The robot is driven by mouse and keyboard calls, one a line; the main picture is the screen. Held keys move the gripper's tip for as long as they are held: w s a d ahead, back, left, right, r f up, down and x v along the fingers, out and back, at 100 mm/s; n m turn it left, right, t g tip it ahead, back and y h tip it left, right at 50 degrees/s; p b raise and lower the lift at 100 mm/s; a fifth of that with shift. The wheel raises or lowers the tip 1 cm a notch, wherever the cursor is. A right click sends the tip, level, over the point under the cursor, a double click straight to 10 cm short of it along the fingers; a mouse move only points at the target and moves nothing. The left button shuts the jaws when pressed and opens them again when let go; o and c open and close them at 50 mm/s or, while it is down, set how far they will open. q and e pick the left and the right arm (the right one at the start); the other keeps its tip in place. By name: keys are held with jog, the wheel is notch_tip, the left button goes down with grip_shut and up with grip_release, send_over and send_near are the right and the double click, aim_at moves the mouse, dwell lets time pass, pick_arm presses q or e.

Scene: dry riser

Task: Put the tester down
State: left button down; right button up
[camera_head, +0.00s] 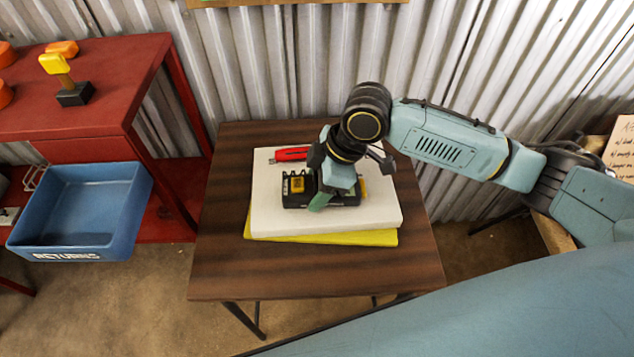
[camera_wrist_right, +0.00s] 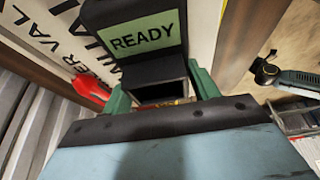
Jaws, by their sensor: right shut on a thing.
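The tester is a black box with a green screen reading READY (camera_wrist_right: 143,36) in the right wrist view. In the head view the tester (camera_head: 294,200) shows under my right gripper, with a yellow part on its top. My right gripper (camera_head: 334,196) is shut on the tester, its green fingers at either side of the black body in the wrist view. The tester is over a white slab (camera_head: 275,222) on the table. I cannot tell whether its underside touches the slab. The gripper hides part of it.
The white slab lies on a yellow one (camera_head: 330,238) on a dark wooden table (camera_head: 235,270). A red tool (camera_head: 291,154) lies at the slab's back edge. A blue RETURNS bin (camera_head: 85,205) hangs by a red bench (camera_head: 80,110) at left. The table's front is bare.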

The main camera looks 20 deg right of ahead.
jog(key=o, duration=0.8)
jog(key=shift+f, duration=0.1)
jog(key=shift+c, duration=0.2)
jog(key=o, duration=0.4)
pick_arm(q)
jog(key=shift+s+f, duration=0.15)
jog(key=s+a+f+p, duration=0.1)
jog(key=s+f+p, duration=0.2)
jog(key=s+f, duration=0.2)
jog(key=shift+s+a+m+g+p, duration=0.2)
jog(key=shift+s+m+g+p, duration=0.15)
jog(key=shift+s, duration=1.4)
pick_arm(e)
jog(key=v, duration=1.2)
